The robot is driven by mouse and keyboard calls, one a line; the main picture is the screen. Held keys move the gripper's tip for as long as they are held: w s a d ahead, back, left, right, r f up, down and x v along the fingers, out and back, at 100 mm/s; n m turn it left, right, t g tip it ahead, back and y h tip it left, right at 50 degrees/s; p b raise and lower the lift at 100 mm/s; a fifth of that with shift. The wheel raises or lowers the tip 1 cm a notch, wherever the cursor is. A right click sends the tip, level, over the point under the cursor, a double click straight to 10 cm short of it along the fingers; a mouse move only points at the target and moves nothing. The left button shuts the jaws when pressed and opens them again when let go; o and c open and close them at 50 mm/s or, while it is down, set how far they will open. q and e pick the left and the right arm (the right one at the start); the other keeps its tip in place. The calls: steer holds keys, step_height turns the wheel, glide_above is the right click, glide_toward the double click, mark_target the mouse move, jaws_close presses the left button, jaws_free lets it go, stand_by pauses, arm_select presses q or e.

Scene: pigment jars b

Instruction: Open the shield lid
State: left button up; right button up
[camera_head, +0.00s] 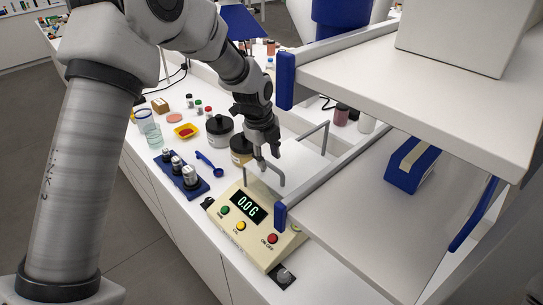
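A cream balance (226,231) stands on the white bench, its display reading 0.0 G. Behind the display, its weighing shield is mostly pale and hard to tell from the bench. A grey bar handle (281,180) stands up at its near side, and a second grey bar (313,134) rises farther back. I cannot tell which belongs to the lid, and no raised lid is clear. My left gripper (267,154) points down just above and behind the near bar. Its fingers look apart with nothing visible between them; contact with the bar is unclear. My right gripper is not in view.
White shelves (430,90) with blue end caps overhang the right side, close to the balance. A blue box (411,168) sits on the lower shelf.

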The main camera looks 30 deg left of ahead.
mark_target(272, 167)
arm_select(q)
steer(key=x, duration=0.2)
steer(key=shift+w+a+f+p, duration=0.1)
steer(key=shift+w+f+p, duration=0.05)
steer(key=shift+f+p, duration=0.15)
steer(key=shift+w+f, duration=0.85)
steer(key=shift+w, duration=0.1)
steer(key=shift+s+r, duration=0.25)
steer(key=c, duration=0.5)
steer(key=shift+s+r, duration=0.15)
steer(key=shift+s, duration=0.15)
jaws_close()
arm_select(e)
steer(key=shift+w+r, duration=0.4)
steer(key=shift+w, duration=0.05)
